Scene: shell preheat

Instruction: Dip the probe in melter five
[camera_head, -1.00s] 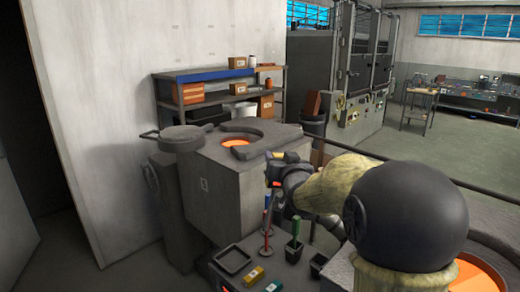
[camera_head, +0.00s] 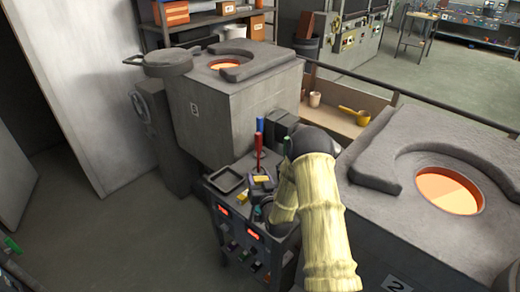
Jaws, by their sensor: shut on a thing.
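A grey melter (camera_head: 238,115) stands at the back with a small number plate (camera_head: 194,109) too small to read surely. Its round mouth (camera_head: 226,65) glows orange. My arm in its yellowish sleeve bends down over a small dark cart (camera_head: 238,219). My gripper (camera_head: 262,187) is low over the cart top, partly hidden by my arm. It is shut, but what it grips is hard to make out, likely a probe. A red rod (camera_head: 258,152) stands upright there with a blue one (camera_head: 260,125) just behind.
A nearer melter (camera_head: 391,160) marked 2 is at the right, its mouth (camera_head: 449,190) glowing. The cart top holds an empty dark tray (camera_head: 228,180) and a yellow block (camera_head: 243,196). A ledge with a cup (camera_head: 315,99) and a yellow ladle (camera_head: 353,115) lies behind. Open floor is at left.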

